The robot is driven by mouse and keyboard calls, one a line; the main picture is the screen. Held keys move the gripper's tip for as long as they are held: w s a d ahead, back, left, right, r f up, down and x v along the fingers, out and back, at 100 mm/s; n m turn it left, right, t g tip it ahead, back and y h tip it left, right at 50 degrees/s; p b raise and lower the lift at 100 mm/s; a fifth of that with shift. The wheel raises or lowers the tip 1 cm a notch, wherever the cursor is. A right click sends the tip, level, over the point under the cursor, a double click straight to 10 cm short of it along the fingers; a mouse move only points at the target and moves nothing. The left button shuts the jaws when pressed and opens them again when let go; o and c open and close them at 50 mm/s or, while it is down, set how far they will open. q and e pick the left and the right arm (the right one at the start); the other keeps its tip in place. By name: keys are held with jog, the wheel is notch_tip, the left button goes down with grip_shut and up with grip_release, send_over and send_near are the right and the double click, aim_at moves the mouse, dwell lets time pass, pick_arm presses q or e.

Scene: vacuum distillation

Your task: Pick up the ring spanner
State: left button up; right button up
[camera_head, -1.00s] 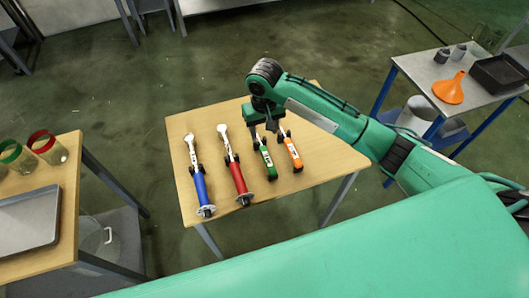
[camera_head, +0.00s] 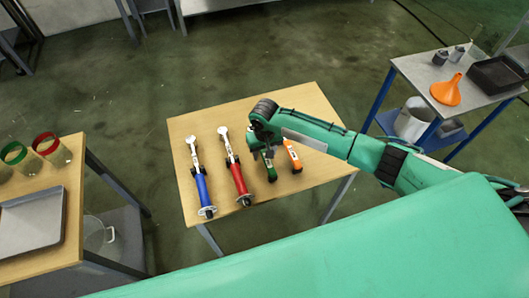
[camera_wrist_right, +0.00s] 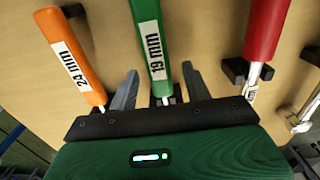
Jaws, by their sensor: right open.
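Several spanners with coloured handles lie in a row on the wooden table (camera_head: 320,110). The green one (camera_head: 270,172), labelled 19 mm, also shows in the right wrist view (camera_wrist_right: 152,40). The orange one (camera_head: 293,158) is labelled 24 mm (camera_wrist_right: 72,50). The red one (camera_head: 240,182) and blue one (camera_head: 203,190) lie further left. My right gripper (camera_wrist_right: 160,82) is open, its fingers on either side of the green spanner; contact cannot be told. In the head view my wrist hides the heads of the green and orange spanners. My left gripper is not in view.
Small dark holders support the spanners. A left table holds a grey tray (camera_head: 32,222) and jars with coloured rims (camera_head: 46,144). A right table holds an orange funnel (camera_head: 446,92) and a black tray (camera_head: 497,72). The front right of the middle table is clear.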

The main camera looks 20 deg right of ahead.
jog(key=shift+f, duration=0.65)
grip_shut()
notch_tip(320, 180, up, 20)
jog(key=b, duration=0.2)
jog(key=c, duration=0.9)
grip_release()
grip_shut()
